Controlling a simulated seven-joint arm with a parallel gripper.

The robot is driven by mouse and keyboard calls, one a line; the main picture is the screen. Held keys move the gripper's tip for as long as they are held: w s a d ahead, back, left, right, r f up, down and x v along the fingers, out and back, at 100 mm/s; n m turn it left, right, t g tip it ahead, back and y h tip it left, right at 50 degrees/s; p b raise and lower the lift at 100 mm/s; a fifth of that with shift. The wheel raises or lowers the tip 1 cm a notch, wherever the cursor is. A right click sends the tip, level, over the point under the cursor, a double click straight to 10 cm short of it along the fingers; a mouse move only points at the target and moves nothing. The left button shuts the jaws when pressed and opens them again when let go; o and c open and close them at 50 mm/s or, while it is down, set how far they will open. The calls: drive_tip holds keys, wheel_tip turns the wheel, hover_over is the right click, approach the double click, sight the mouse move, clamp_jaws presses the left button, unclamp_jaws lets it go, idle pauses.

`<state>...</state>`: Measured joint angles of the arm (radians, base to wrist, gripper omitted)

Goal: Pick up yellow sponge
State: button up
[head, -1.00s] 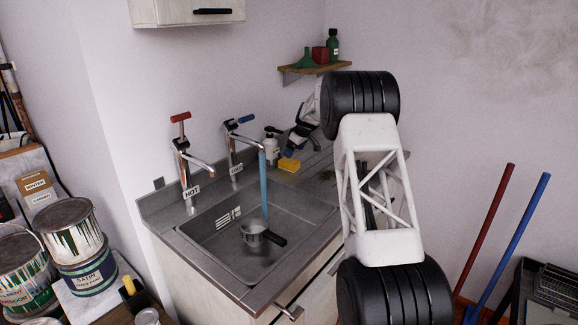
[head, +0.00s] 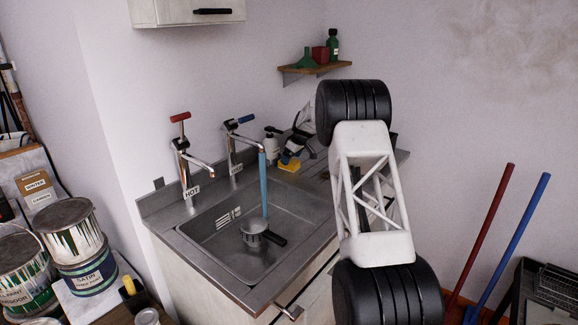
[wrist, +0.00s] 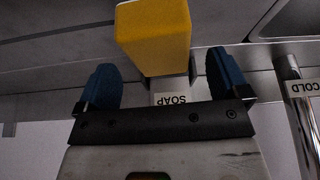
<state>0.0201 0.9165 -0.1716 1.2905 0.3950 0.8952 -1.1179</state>
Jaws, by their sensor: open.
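The yellow sponge (head: 289,164) lies on the counter at the back right of the sink, in the head view. In the wrist view the sponge (wrist: 155,38) is at the top centre, ahead of and between the two blue fingertips. My gripper (wrist: 162,82) is open, with a visible gap on each side of the sponge. In the head view my gripper (head: 289,155) is over the sponge and partly covers it. I cannot tell whether a finger touches it.
A soap bottle (head: 272,146) stands just left of the sponge; its label (wrist: 172,99) shows beyond the gripper. The cold tap (head: 236,145) is further left. Water runs into the sink (head: 205,240), onto a small pot (head: 252,232). A shelf (head: 314,69) hangs above.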

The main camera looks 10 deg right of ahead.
drive_tip(key=shift+x, duration=1.55)
drive_tip(key=shift+c, duration=0.2)
drive_tip(key=c, duration=0.9)
